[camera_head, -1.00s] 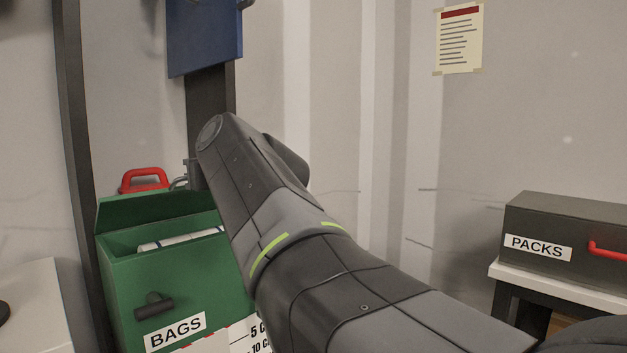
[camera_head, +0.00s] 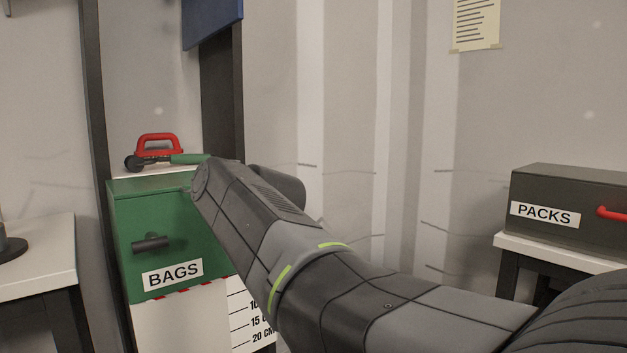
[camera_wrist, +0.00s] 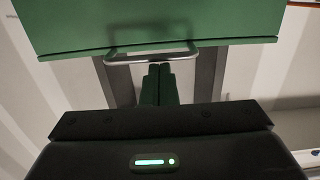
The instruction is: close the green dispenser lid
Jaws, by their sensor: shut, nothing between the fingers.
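The green dispenser (camera_head: 185,240), labelled BAGS, stands at the left in the head view. Its green lid (camera_head: 150,186) lies down over the top, and the opening and its contents are out of sight. I cannot tell if it is fully seated. In the wrist view a green panel (camera_wrist: 160,22) with a metal bar handle (camera_wrist: 120,58) along its lower edge fills the top. My gripper (camera_wrist: 158,70) is shut and empty, its fingertips close to that bar; contact is unclear. In the head view my arm hides the gripper and the dispenser's right side.
A red-handled item (camera_head: 158,140) and a green-gripped tool (camera_head: 188,158) are behind the dispenser. A dark PACKS box (camera_head: 590,190) stands on a white table (camera_head: 555,255) at right. Another white table (camera_head: 35,255) is at left. A dark post (camera_head: 98,100) rises behind the dispenser.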

